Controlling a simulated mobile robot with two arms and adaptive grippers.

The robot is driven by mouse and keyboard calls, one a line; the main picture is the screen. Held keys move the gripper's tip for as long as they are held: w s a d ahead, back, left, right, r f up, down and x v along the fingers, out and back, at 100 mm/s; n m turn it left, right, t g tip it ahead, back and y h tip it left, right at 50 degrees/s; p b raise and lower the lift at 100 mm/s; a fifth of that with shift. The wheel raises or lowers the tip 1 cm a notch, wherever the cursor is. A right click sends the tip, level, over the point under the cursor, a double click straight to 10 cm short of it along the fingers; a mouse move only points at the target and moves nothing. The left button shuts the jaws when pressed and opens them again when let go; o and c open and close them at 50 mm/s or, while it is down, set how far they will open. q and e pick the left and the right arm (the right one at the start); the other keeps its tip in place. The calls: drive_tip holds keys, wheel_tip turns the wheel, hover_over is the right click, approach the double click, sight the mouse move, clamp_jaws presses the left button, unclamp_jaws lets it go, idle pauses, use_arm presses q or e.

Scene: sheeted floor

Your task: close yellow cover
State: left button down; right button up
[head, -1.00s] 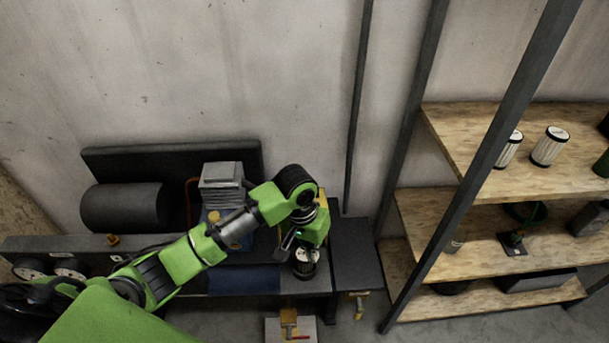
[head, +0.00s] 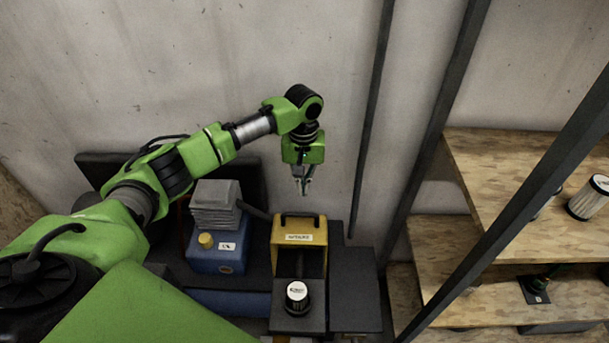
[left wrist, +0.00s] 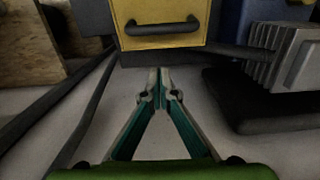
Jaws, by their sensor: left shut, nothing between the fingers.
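The yellow cover (head: 294,227) has a black handle and a white label. It stands raised at the back of a dark housing (head: 309,322). A black canister with a white top (head: 297,297) sits in front of it. My left gripper (head: 304,192) points down above and behind the cover, apart from it. Its fingers are shut and empty. In the left wrist view the cover (left wrist: 190,38) and its handle show at the top, beyond the closed fingertips (left wrist: 158,90).
A blue container (head: 216,260) with a yellow cap and a grey ribbed block (head: 216,203) stand left of the cover. Dark posts (head: 445,110) and wooden shelves (head: 500,190) stand to the right. The concrete wall (head: 200,60) is behind.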

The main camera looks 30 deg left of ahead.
use_arm(q)
drive_tip(key=s+f+p, duration=0.1)
drive_tip(key=s+d+f, duration=0.1)
drive_tip(key=shift+s+d+f+p, duration=0.1)
drive_tip(key=shift+s+f+p, duration=0.15)
drive_tip(key=shift+f+p, duration=0.1)
drive_tip(key=shift+s+d+r, duration=0.1)
drive_tip(key=shift+s, duration=0.15)
drive_tip(key=shift+s+d, duration=0.1)
drive_tip(key=shift+s, duration=0.05)
use_arm(e)
drive_tip(key=shift+w+d+r, duration=0.15)
drive_tip(key=shift+w+r, duration=0.85)
drive_tip(key=shift+r, duration=0.05)
